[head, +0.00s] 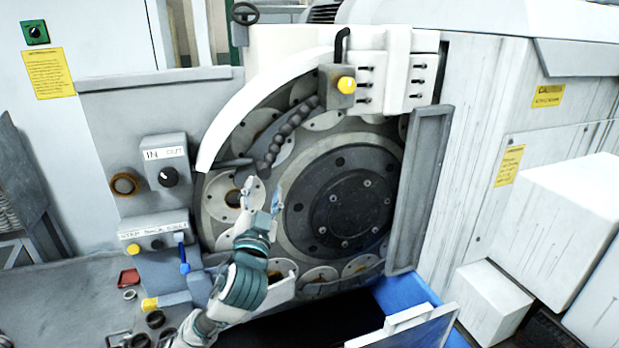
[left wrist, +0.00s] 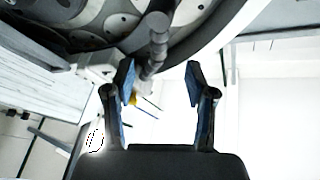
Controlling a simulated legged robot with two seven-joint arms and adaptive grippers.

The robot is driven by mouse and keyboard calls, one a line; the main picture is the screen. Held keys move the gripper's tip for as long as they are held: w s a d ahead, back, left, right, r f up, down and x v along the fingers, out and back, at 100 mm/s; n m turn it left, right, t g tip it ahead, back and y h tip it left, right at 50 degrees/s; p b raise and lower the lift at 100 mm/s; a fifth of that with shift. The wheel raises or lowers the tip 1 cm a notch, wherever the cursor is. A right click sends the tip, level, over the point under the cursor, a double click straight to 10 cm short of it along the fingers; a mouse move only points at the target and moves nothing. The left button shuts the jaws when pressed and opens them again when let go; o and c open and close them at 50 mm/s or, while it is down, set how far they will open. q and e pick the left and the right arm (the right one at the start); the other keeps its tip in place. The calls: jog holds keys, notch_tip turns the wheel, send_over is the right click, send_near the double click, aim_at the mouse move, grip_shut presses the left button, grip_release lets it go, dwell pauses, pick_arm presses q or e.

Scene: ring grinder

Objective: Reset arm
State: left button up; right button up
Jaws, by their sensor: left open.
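My left arm reaches up from the bottom of the head view. Its left gripper (head: 263,198) is in front of the grinder's round wheel (head: 345,195), between the hub and a ring disc on the left. The gripper is open and its fingers point up. In the left wrist view the open left gripper (left wrist: 160,72) has nothing between its blue-padded fingers. A segmented hose (left wrist: 155,45) shows beyond the fingertips there. Whether the fingers touch the wheel cannot be told. My right gripper is in neither view.
The segmented hose (head: 285,135) hangs above the gripper. An IN/OUT knob box (head: 165,160) and a lever box (head: 155,235) stand to the left. A grey door (head: 425,180) bounds the wheel on the right. A blue bin (head: 405,295) lies below, and loose rings (head: 155,319) lie lower left.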

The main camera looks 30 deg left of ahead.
pick_arm(q)
jog(key=shift+f, duration=0.1)
jog(key=d+f+m+g+h, duration=0.1)
jog(key=d+f+g+h, duration=0.15)
jog(key=f, duration=0.95)
jog(key=d+f+m+g+h, duration=0.15)
jog(key=d+f, duration=0.25)
jog(key=f, duration=0.9)
jog(key=d+f+g+h, duration=0.3)
jog(key=f, duration=0.9)
jog(key=s+d+f+g+h, duration=0.2)
jog(key=s+d+f+g, duration=0.3)
jog(key=s+f, duration=0.75)
jog(key=s+d+f+g+h, duration=0.1)
jog(key=s+d+f+g, duration=0.35)
jog(key=s+f, duration=1.1)
jog(key=f, duration=2.4)
jog(key=s+a+f+g, duration=0.1)
jog(key=s+a+f, duration=0.2)
jog(key=s+f, duration=1.1)
jog(key=s, duration=0.3)
jog(key=shift+g, duration=0.35)
